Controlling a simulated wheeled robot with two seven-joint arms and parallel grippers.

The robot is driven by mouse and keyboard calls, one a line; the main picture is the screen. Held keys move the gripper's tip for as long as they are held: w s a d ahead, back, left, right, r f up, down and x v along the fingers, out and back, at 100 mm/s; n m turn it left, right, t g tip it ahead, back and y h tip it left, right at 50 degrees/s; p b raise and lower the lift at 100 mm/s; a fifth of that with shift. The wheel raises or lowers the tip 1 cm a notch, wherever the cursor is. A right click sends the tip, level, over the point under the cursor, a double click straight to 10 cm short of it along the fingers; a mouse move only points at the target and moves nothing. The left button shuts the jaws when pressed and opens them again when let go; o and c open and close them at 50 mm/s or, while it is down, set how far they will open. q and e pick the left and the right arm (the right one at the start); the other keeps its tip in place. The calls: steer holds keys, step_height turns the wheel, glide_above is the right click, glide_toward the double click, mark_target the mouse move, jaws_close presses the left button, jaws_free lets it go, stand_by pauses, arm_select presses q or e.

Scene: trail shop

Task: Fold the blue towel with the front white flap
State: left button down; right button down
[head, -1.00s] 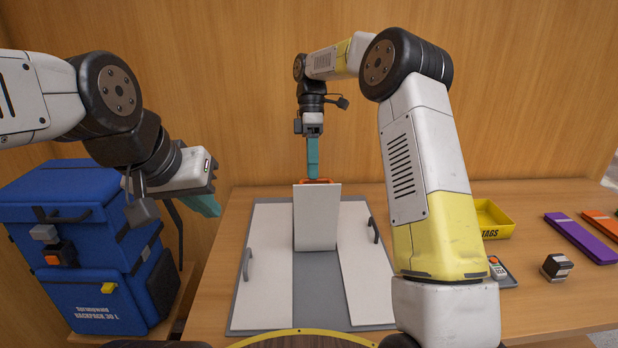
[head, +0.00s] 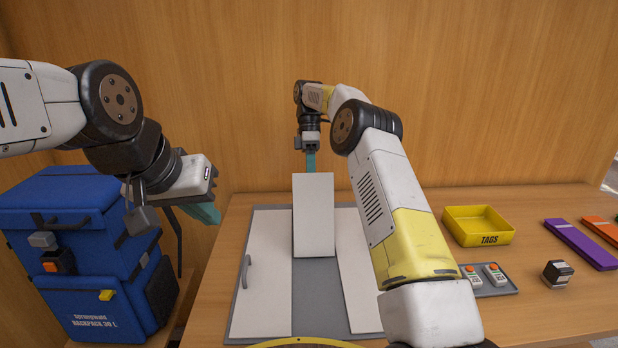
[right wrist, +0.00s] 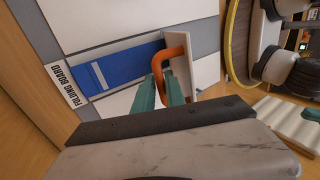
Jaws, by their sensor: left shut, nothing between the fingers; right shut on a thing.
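The front white flap (head: 314,215) stands raised on the folding board (head: 318,305) in the head view. My right gripper (head: 310,160) is behind it, its fingertips hidden by the flap. In the right wrist view its teal fingers (right wrist: 162,90) are shut on the orange handle (right wrist: 178,52) of the white flap (right wrist: 204,72). The blue towel (right wrist: 120,66) lies on the board as a narrow strip beside the flap; the flap hides it in the head view. My left gripper (head: 207,212) is shut and empty, left of the board near the backpack.
The board's white side panels (head: 265,290) lie flat. A blue backpack (head: 105,310) stands at the left. A yellow TAGS tray (head: 478,240), a grey tray with two small devices (head: 485,279), a small dark block (head: 557,273) and a purple strip (head: 580,245) are right.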

steer(key=shift+w+a+f, duration=0.15)
steer(key=shift+w+f, duration=0.1)
steer(key=c, duration=1.5)
jaws_free()
steer(key=shift+w, duration=0.1)
steer(key=shift+c, duration=0.2)
steer(key=shift+o, duration=0.2)
steer(key=shift+w+a, duration=0.1)
steer(key=shift+a, duration=0.05)
steer(key=shift+r, duration=0.1)
